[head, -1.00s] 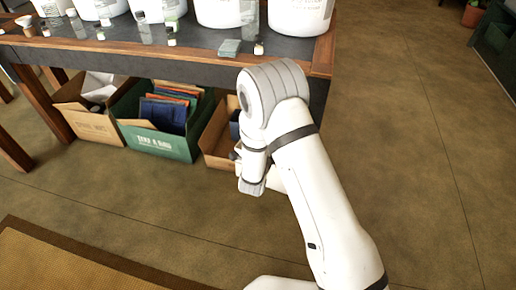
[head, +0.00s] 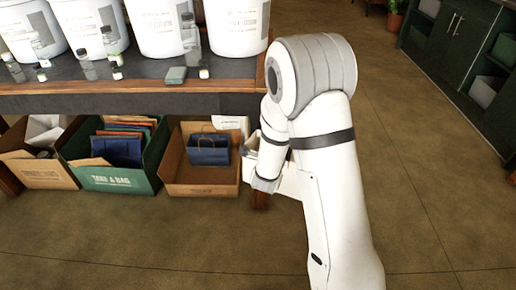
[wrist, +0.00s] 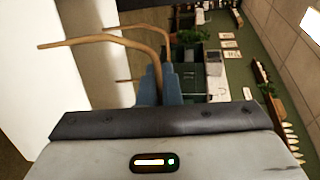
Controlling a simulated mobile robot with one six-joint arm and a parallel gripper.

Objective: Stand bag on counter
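My gripper (wrist: 160,90) shows in the wrist view as narrow blue-grey parts close together beyond the dark palm. Tan curved bag handles (wrist: 95,40) run from between them toward the upper left, so it appears shut on the bag at its handles. The bag's body cannot be made out clearly. In the head view my arm hides most of the gripper, low in front of the counter edge. The counter (head: 110,103) has a dark top and wooden edge.
White buckets (head: 160,25), small bottles (head: 190,35) and a grey-green block (head: 176,75) occupy the counter. A green box (head: 110,179) and another cardboard box (head: 40,175) stand underneath. Dark green cabinets (head: 440,40) are at the right. The floor between is clear.

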